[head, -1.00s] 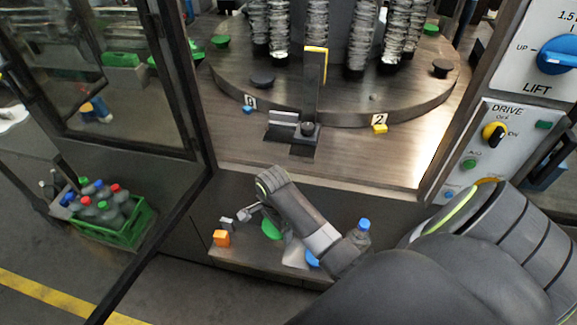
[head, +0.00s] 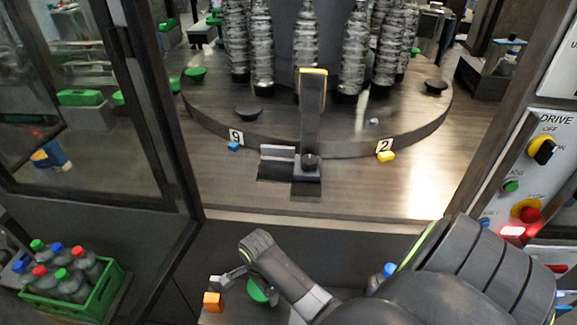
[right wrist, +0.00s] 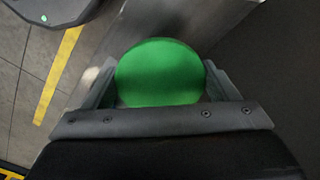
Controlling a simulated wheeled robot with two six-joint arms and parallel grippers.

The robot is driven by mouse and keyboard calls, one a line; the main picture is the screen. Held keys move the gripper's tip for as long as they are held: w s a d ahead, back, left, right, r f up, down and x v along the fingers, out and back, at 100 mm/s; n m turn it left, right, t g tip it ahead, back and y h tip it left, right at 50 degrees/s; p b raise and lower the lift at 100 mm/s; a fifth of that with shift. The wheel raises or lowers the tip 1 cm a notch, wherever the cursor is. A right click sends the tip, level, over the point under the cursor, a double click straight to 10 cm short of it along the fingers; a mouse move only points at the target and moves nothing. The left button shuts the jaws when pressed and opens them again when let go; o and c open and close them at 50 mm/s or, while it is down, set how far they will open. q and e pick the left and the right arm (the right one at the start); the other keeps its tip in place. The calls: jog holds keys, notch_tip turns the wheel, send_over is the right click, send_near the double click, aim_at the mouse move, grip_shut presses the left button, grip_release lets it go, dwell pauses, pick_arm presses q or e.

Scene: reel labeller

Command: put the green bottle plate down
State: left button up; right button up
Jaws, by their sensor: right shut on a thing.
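The green bottle plate (right wrist: 160,72) is a round flat disc between the two fingers of my right gripper (right wrist: 160,85) in the right wrist view. The fingers are shut on its sides. In the head view a green disc (head: 258,291) shows low in the picture, partly behind my right arm, beside an orange block (head: 212,301). The fingertips are hard to make out there. Whether the plate touches the surface below cannot be told. My left gripper is not in view.
A turntable (head: 330,148) with wrapped bottles and black and green discs stands behind. A green crate (head: 100,297) of capped bottles is at lower left. A blue-capped bottle (head: 389,269) is mostly hidden behind my right arm. A control panel (head: 520,165) is at right.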

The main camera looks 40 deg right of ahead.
send_over(266, 306)
notch_tip(266, 306, down, 4)
jog(key=shift+f, duration=0.1)
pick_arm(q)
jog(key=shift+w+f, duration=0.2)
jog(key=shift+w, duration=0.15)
pick_arm(e)
jog(key=shift+f, duration=2.65)
jog(key=shift+f, duration=0.1)
jog(key=o, duration=1)
jog(key=shift+o, duration=0.2)
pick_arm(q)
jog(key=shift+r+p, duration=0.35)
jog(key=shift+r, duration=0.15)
pick_arm(e)
notch_tip(266, 306, up, 12)
jog(key=shift+r, duration=0.15)
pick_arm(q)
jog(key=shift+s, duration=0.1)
